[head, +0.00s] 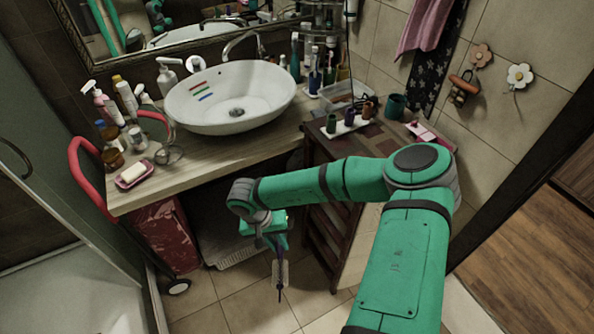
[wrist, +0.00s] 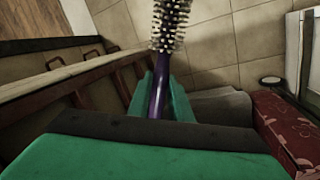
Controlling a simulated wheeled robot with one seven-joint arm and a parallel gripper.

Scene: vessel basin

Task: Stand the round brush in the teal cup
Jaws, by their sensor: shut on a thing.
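The round brush has a purple handle and grey bristles. In the wrist view its handle (wrist: 158,92) stands between the green fingers of my gripper (wrist: 160,100), with the bristle head (wrist: 170,25) beyond them. In the head view my gripper (head: 274,243) is low in front of the counter, shut on the brush (head: 281,274), which hangs bristles downward over the floor. The teal cup (head: 396,106) stands on the dark wooden cabinet, up and to the right of my gripper. The cup's inside is not clearly visible.
A white tray (head: 340,129) with several small bottles sits on the cabinet (head: 318,146) left of the cup. A pink box (head: 430,137) is to its right. The white basin (head: 230,98) and several bottles occupy the wooden counter (head: 220,158). The tiled floor below is partly clear.

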